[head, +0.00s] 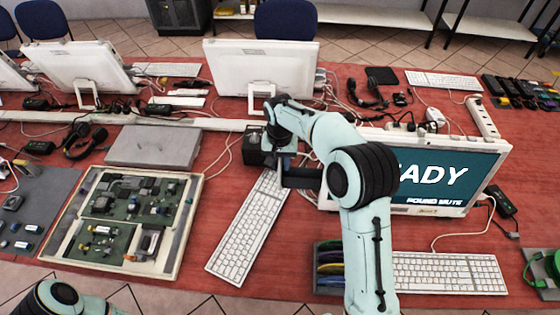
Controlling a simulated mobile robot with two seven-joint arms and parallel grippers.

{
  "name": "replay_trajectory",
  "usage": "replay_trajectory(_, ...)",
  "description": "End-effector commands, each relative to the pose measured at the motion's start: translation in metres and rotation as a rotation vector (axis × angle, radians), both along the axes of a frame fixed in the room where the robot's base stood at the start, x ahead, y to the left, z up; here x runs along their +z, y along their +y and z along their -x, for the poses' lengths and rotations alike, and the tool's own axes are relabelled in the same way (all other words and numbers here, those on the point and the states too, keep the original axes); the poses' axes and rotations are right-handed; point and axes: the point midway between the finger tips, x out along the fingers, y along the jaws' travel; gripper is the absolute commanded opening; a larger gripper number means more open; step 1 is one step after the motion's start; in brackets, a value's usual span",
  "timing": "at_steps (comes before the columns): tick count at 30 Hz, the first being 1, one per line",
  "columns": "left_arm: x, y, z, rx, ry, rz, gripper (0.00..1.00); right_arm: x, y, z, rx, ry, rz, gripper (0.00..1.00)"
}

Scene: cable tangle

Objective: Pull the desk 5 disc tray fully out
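The screen reading "READY" (440,178) stands at the right on the red desk, partly hidden by my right arm. A dark, flat piece (302,178) sticks out to the left from beside its left edge; it looks like the disc tray. My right gripper (279,163) points down at the outer left end of this piece. The fingertips are small and dark here, so I cannot tell whether they are shut on it or only beside it. My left arm shows only at the bottom left corner; its gripper is out of view.
A white keyboard (246,230) lies just below the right gripper. A black box (254,150) is close to its left. An open case with circuit boards (125,222) lies at left. A dark rack of coloured items (328,268) and another keyboard (450,273) flank my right arm.

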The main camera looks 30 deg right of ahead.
Motion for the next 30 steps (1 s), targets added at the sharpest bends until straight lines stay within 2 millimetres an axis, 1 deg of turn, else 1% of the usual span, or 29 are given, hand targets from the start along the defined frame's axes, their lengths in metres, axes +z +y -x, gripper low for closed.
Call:
replay_trajectory(9,0.0,0.0,0.0,0.0,0.0,0.0,0.43,0.001,0.0,0.0,0.0,-0.001,0.001,0.38)
replay_trajectory(11,0.001,0.0,-0.001,0.0,-0.001,0.0,0.43,0.004,0.0,-0.001,0.0,-0.002,0.0,0.38)
replay_trajectory(13,0.002,0.0,-0.002,0.001,-0.002,-0.001,0.43,0.011,0.0,-0.001,0.0,-0.004,0.0,0.38)
replay_trajectory(17,0.006,0.0,-0.005,0.0,-0.007,0.0,0.43,0.035,0.0,-0.001,0.0,-0.006,0.0,0.38)
replay_trajectory(24,0.018,0.0,-0.016,0.0,-0.019,0.0,0.43,0.091,0.0,-0.002,0.001,-0.007,0.001,0.38)
replay_trajectory(27,0.022,0.0,-0.021,0.001,-0.024,-0.001,0.43,0.11,0.0,-0.002,0.001,-0.007,0.001,0.38)
replay_trajectory(30,0.026,0.0,-0.025,0.0,-0.028,0.0,0.43,0.124,0.0,-0.002,0.001,-0.006,0.0,0.38)
